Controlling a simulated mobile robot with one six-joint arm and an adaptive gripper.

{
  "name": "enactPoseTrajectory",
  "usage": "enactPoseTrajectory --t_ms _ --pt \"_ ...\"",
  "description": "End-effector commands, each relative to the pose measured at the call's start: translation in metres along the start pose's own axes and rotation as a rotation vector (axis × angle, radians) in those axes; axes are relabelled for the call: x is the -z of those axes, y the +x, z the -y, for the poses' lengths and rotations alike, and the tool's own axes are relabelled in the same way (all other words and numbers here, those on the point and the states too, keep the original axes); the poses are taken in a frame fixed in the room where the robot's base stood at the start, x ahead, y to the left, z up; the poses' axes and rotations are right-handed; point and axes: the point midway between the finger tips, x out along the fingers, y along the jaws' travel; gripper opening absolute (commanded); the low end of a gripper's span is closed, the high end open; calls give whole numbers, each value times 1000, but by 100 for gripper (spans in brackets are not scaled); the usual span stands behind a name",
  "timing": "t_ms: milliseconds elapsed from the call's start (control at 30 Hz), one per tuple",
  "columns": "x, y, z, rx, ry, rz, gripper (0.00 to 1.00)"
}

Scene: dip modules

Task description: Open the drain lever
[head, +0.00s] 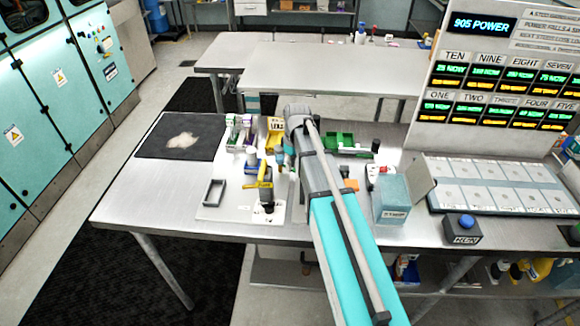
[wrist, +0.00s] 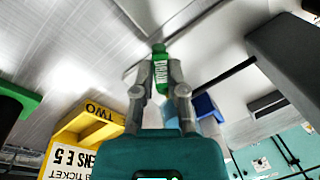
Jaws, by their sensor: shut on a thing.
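The green drain lever (wrist: 161,74), with white lettering that reads DRAIN, shows in the wrist view just beyond my gripper's body. My gripper (wrist: 160,68) has a fingertip on each side of the lever and is shut on it. The lever's green end sticks out past the fingertips. In the head view my arm covers most of the area around the gripper, and I cannot make out the drain lever there.
A yellow lever (head: 265,184) stands left of my arm. A teal box (head: 391,196) and a blue button (head: 466,221) are at right. A dark mat (head: 150,141) with a pale patch lies at left.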

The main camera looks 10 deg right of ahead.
Motion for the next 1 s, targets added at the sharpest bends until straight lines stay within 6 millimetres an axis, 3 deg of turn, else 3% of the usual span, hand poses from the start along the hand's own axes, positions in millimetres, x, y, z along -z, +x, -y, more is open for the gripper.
enactPoseTrajectory --t_ms 500,1000 --pt "8 -2 -12 0 -368 60 0" --pt "8 -2 -14 0 -429 70 0"
